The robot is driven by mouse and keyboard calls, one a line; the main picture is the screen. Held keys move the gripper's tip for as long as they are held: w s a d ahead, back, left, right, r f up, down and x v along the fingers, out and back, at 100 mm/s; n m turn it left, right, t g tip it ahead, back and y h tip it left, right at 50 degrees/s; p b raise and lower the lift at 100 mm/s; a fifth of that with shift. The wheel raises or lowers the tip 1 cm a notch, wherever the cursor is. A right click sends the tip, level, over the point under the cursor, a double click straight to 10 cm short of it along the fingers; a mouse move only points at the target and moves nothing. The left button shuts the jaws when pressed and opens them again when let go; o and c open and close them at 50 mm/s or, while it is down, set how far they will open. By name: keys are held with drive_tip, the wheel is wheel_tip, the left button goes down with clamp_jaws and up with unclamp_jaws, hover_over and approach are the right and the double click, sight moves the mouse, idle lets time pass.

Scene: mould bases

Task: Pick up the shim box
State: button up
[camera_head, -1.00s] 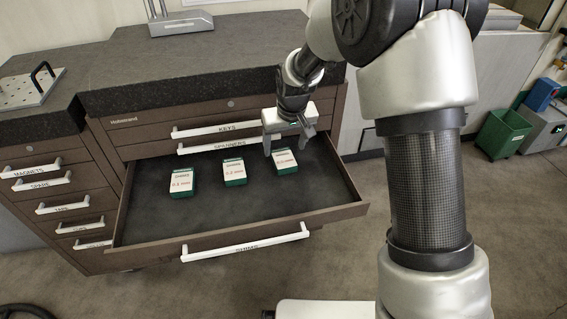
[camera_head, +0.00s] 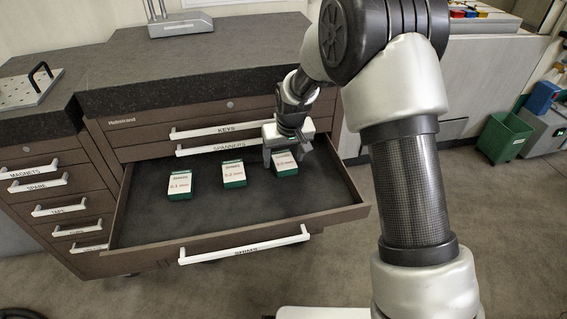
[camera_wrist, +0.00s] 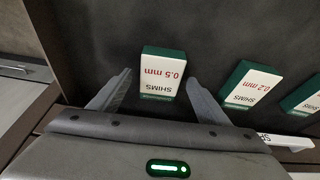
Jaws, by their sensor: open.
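Three green shim boxes with white labels sit in the open drawer (camera_head: 240,217). The right one, the 0.5 mm box (camera_head: 285,164), is partly behind my gripper (camera_head: 287,160). In the wrist view this 0.5 mm box (camera_wrist: 162,74) shows ahead of and between the two fingers of my gripper (camera_wrist: 158,84). The fingers are open and stand apart from its sides. The 0.2 mm box (camera_head: 233,173) is in the middle and shows right of the fingers in the wrist view (camera_wrist: 250,84). The left box (camera_head: 181,185) reads 0.1 mm.
Closed drawers marked spanners and keys (camera_head: 225,130) lie just behind and above the open drawer, under a dark worktop (camera_head: 200,65). The drawer floor in front of the boxes is bare. A green bin (camera_head: 503,136) stands on the floor at right.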

drive_tip(key=shift+f, duration=0.25)
drive_tip(key=shift+c, duration=0.4)
drive_tip(key=shift+r, duration=0.1)
drive_tip(key=c, duration=1.2)
